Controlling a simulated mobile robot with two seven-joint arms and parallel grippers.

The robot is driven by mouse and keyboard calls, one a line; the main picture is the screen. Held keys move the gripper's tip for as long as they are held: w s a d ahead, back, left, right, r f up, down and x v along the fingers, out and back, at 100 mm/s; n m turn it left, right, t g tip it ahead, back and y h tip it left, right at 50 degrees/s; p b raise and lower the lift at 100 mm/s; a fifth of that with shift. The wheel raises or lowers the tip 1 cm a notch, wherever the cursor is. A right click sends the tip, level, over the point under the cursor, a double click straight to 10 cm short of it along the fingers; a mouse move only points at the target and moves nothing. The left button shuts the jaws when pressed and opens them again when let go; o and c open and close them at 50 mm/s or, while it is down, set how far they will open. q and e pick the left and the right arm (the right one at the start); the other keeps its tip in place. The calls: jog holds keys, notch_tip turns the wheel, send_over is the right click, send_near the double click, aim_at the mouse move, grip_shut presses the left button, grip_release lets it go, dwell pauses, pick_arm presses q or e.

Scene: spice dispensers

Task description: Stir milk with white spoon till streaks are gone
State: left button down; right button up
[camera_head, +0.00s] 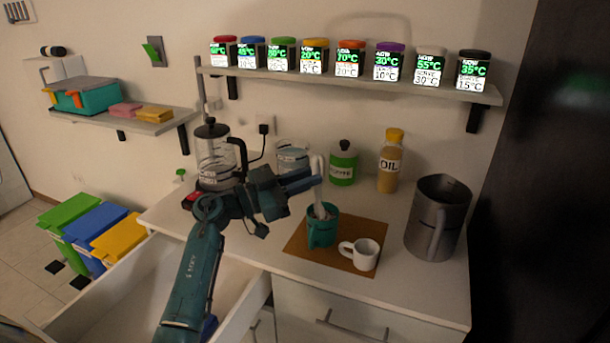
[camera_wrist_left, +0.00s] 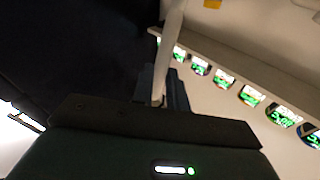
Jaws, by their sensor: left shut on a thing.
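My left gripper (camera_head: 312,183) comes in from the left over the counter and is shut on the white spoon (camera_head: 320,206). The spoon hangs steeply down from the fingers with its lower end inside the teal mug (camera_head: 321,232), where the bowl is hidden. In the left wrist view, the pale spoon handle (camera_wrist_left: 171,48) runs up from between the fingers (camera_wrist_left: 163,92). The milk's surface and any streaks are too small to make out. My right gripper is not in view.
The teal mug and a white cup (camera_head: 362,254) stand on a brown mat (camera_head: 300,252). A dark grey pitcher (camera_head: 433,222) is to the right. Behind are an oil bottle (camera_head: 390,165), a green jar (camera_head: 343,166) and a French press (camera_head: 213,160). A drawer (camera_head: 235,285) is open in front.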

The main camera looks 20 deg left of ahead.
pick_arm(q)
notch_tip(320, 180, down, 6)
jog(key=w+b, duration=0.1)
jog(key=b, duration=0.1)
jog(key=shift+w+b, duration=0.25)
jog(key=shift+b, duration=0.15)
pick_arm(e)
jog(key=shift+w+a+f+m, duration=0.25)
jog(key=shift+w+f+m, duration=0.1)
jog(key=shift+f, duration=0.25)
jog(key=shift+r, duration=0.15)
